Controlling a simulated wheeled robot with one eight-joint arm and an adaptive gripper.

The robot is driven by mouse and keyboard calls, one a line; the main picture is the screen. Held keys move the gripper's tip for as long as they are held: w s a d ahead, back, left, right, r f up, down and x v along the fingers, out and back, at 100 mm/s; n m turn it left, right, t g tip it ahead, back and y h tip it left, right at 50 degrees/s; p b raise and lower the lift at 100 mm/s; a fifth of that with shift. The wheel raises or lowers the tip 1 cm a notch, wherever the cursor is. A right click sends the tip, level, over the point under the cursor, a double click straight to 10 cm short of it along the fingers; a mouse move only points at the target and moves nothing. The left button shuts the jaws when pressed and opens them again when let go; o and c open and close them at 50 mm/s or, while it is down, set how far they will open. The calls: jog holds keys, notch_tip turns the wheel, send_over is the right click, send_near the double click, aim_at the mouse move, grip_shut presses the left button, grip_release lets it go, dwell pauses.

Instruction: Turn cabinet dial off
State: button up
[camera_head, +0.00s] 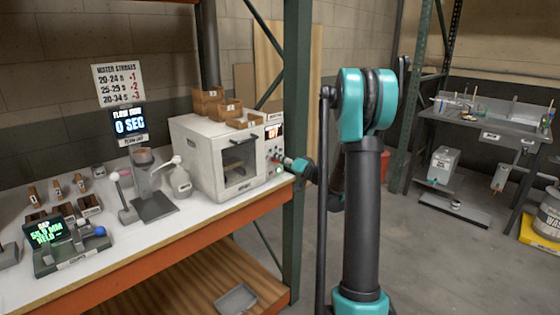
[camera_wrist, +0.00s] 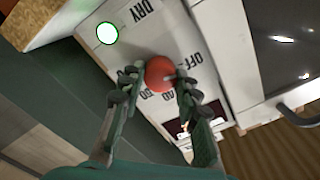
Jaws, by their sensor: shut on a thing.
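The white cabinet (camera_head: 200,150) stands on the bench with a dark window in its door and a control panel at its right side. In the wrist view the red round dial (camera_wrist: 159,72) sits on the white panel, with printed labels around it, including DRY and OFF. My gripper (camera_wrist: 150,85) has its two dark green fingers on either side of the dial and is shut on it. I cannot tell clearly which label the dial points to. In the head view my gripper (camera_head: 289,163) is at the cabinet's panel and mostly hides the dial.
Wooden trays (camera_head: 208,102) sit on the cabinet. A white round light with a green rim (camera_wrist: 107,33) is on the panel near the dial. A green rack post (camera_head: 296,120) rises close to my arm.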

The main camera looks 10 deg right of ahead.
jog(key=o, duration=1.2)
jog(key=shift+c, duration=0.2)
jog(key=v, duration=1.2)
